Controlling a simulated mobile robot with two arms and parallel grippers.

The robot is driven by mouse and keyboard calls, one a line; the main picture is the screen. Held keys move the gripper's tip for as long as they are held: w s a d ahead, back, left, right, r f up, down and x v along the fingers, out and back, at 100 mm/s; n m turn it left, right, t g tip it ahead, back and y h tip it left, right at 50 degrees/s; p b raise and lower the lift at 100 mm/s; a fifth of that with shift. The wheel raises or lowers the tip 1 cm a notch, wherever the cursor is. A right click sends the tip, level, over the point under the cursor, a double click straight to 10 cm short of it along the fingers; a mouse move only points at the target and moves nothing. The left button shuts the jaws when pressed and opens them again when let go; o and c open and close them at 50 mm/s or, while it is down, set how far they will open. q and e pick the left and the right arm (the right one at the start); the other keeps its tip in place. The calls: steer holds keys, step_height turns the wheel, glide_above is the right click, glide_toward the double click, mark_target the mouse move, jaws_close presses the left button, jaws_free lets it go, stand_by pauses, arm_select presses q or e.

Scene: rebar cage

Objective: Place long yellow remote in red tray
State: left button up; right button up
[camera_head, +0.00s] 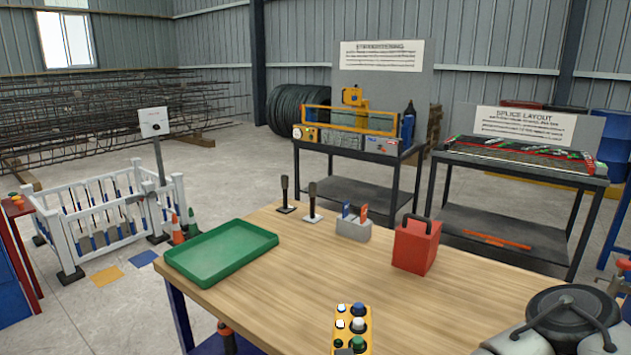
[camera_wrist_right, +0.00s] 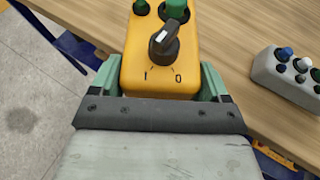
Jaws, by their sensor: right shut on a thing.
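The long yellow remote (camera_head: 351,328) is at the bottom middle of the head view, with white, blue and green buttons. In the right wrist view, the near end of the yellow remote (camera_wrist_right: 160,60) shows a black knob and a green button. My right gripper (camera_wrist_right: 158,84) has its green fingers on both sides of this end and is shut on it. I cannot tell how far the remote is above the table. No red tray shows; a green tray (camera_head: 220,268) lies empty at the table's left. My left gripper is not in view.
A red box with a handle (camera_head: 416,247), a grey holder (camera_head: 353,229) and two dark upright handles stand along the table's back. A grey remote (camera_wrist_right: 286,78) lies on the table in the wrist view. The wooden tabletop (camera_head: 290,290) is clear between the yellow remote and green tray.

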steer(key=d, duration=0.1)
steer(key=w+d, duration=0.1)
steer(key=d+f, duration=0.1)
steer(key=shift+w+d, duration=0.15)
steer(key=shift+d, duration=0.05)
steer(key=shift+n+y, duration=0.6)
steer(key=shift+y, duration=0.2)
steer(key=d, duration=1)
steer(key=shift+s, duration=0.25)
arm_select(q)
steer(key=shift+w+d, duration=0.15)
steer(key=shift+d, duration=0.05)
arm_select(e)
steer(key=shift+d, duration=0.45)
